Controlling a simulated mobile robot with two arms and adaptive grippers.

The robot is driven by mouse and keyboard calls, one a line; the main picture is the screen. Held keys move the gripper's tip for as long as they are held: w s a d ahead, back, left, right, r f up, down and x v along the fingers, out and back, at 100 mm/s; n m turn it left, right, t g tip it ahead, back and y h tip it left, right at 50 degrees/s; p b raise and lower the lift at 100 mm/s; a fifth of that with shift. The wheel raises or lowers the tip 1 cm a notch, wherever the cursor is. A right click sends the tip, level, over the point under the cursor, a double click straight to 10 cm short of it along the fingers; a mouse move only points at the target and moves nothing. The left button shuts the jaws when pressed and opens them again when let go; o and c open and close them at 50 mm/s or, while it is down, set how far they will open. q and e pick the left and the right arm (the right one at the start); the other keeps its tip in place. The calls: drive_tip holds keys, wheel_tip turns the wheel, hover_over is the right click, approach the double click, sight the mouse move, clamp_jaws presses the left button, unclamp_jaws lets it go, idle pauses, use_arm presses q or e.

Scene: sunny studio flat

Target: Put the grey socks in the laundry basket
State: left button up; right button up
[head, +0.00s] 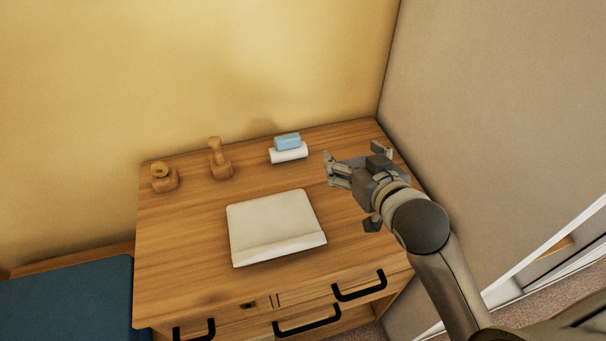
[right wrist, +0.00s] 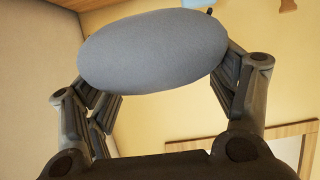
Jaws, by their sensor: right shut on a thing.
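The grey socks (right wrist: 152,52) show in the right wrist view as a smooth, rounded grey bundle between the two fingers. My right gripper (head: 352,163) is shut on them, with a finger against each end. In the head view this gripper is over the right part of the wooden dresser, and I cannot make out the socks there. No laundry basket is seen in either view. My left gripper is out of view.
The wooden dresser (head: 190,240) carries a white folded item (head: 275,225), a blue block on a white base (head: 287,142) and two small wooden objects (head: 219,160) (head: 163,176). A grey-beige wall (head: 490,110) stands close on the right. A dark blue surface (head: 65,300) lies at left.

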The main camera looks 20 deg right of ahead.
drive_tip(key=w+f, duration=0.2)
drive_tip(key=w, duration=0.2)
drive_tip(key=w+a+f, duration=0.1)
drive_tip(key=w+f, duration=0.2)
drive_tip(key=w, duration=0.1)
drive_tip(key=w+f+p, duration=0.1)
drive_tip(key=w+f, duration=0.2)
drive_tip(key=shift+w+a+f, duration=0.2)
drive_tip(key=shift+w+a, duration=0.15)
drive_tip(key=shift+w, duration=0.05)
drive_tip(key=shift+w+f, duration=0.25)
drive_tip(key=shift+f, duration=0.1)
wheel_tip(320, 180, down, 3)
drive_tip(key=shift+w+a+p, duration=0.1)
drive_tip(key=shift+p, duration=0.3)
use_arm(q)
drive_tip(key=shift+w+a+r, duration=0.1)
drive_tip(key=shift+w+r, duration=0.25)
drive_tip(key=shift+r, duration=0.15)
use_arm(e)
drive_tip(key=shift+f, duration=0.15)
drive_tip(key=shift+f, duration=0.25)
drive_tip(key=o, duration=0.9)
drive_tip(key=shift+r, duration=0.1)
drive_tip(key=shift+c, duration=0.2)
